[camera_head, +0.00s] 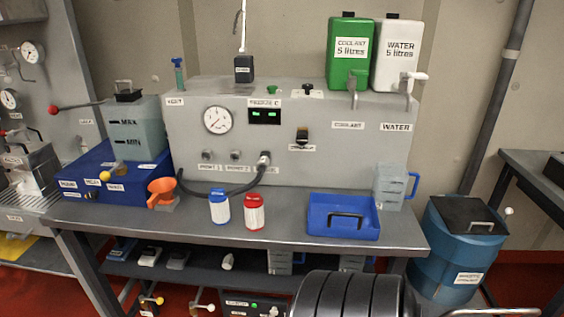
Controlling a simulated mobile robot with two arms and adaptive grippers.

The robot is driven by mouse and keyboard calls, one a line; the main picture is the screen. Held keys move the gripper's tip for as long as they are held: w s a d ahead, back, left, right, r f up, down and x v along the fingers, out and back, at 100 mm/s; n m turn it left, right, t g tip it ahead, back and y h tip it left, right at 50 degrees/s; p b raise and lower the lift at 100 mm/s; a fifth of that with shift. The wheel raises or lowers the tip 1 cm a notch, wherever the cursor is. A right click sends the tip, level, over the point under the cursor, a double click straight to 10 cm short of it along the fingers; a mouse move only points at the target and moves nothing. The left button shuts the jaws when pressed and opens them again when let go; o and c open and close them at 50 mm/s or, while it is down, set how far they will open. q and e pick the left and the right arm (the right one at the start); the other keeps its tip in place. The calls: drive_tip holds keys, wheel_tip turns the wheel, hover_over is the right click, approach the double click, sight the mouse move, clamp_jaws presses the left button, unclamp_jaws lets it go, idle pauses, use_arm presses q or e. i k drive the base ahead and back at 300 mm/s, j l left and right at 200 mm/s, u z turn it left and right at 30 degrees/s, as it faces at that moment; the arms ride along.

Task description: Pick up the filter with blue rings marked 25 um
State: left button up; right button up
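The filter with blue rings (219,210) stands upright on the grey table near its front edge. It is white with a blue top and blue bottom. Any 25 um marking is too small to read. A similar filter with red rings (254,213) stands just to its right, with a small gap between them. Neither of my grippers shows in the head view.
A blue tray (324,229) with a dark handle lies to the right. An orange funnel (160,190) is at the left. A black hose (228,193) curves behind the filters from the grey machine (350,160). Bare tabletop lies in front.

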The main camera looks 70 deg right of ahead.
sight(220, 209)
drive_tip(key=z, duration=1.85)
